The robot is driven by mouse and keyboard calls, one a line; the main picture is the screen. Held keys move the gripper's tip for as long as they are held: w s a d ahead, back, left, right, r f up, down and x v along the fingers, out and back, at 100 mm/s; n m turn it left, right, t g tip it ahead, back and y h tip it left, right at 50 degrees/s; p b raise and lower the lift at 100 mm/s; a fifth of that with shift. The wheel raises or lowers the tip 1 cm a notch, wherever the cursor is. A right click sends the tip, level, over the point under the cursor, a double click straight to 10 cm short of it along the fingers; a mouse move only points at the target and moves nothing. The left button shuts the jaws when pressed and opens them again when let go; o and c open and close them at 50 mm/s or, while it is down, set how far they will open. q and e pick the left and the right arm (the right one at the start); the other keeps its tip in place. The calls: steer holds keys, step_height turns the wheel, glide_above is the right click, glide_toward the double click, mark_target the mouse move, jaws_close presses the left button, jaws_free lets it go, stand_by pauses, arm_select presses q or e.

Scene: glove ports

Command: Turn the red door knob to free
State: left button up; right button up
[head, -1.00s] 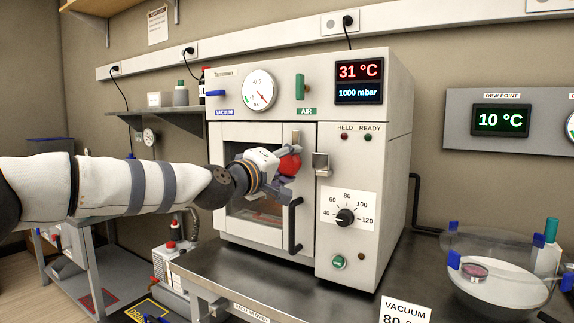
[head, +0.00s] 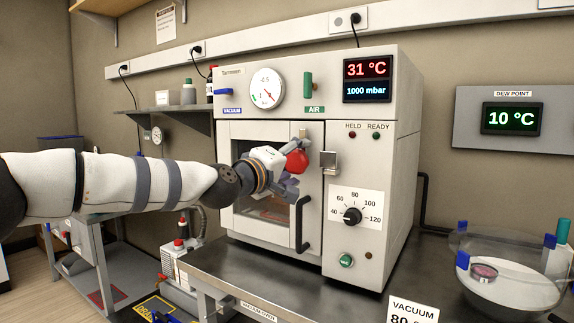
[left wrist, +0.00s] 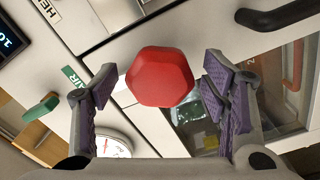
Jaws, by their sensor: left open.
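The red door knob (head: 297,162) sits on the upper right of the vacuum oven's door (head: 262,133). In the left wrist view the knob (left wrist: 160,77) is a rounded, faceted red head. My left gripper (head: 285,165) is in front of the door at the knob. In the left wrist view its two purple-padded fingers (left wrist: 158,82) are open, one on each side of the knob, with gaps between pads and knob. A metal latch piece (head: 328,161) is on the oven front right of the knob. My right gripper does not show.
A black door handle (head: 302,222) hangs below the knob. A green AIR lever (head: 308,84) and a blue VACUUM lever (head: 222,92) are above the door. A dial (head: 352,216) is to the right. A glass vessel (head: 507,275) stands on the bench at right.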

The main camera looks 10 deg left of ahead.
arm_select(q)
steer(key=v, duration=1.1)
steer(key=shift+s, duration=0.25)
steer(key=shift+a, duration=0.15)
